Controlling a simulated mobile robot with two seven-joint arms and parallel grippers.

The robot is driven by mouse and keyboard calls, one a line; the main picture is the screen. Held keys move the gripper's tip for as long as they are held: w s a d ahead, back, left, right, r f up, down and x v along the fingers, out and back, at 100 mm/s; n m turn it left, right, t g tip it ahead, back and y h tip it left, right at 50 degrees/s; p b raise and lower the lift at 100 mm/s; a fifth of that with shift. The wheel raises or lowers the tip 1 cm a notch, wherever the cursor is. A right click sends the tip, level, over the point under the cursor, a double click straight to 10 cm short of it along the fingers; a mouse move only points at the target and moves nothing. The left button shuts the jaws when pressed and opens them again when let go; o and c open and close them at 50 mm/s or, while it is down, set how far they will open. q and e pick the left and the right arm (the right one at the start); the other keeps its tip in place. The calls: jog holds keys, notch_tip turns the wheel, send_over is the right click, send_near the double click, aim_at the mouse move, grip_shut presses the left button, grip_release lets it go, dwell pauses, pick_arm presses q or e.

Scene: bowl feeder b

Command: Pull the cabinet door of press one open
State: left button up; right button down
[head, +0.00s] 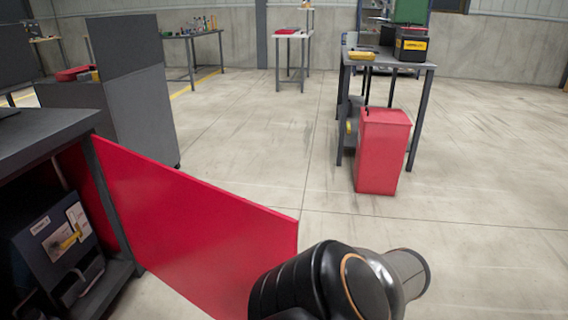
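The red cabinet door (190,220) stands swung out from a dark grey cabinet (45,140) on the left. It is hinged at the cabinet's front corner and reaches towards the middle of the view. The cabinet is open, and a grey unit with a label (58,240) shows inside. One of my arms, black and grey, comes in at the bottom centre and covers the door's lower right corner. I cannot tell whether it touches the door. Neither gripper shows.
A red bin (382,150) stands in front of a grey table (390,60) with a black case (411,46) on it. A tall grey cabinet (140,110) stands behind the door. The concrete floor (460,230) right of the door is clear.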

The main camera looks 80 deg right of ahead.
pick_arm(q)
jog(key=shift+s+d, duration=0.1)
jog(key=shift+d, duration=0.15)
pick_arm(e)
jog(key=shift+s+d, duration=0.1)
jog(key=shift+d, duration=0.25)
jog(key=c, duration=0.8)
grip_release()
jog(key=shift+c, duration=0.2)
pick_arm(q)
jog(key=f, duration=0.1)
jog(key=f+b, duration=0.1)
jog(key=b, duration=0.1)
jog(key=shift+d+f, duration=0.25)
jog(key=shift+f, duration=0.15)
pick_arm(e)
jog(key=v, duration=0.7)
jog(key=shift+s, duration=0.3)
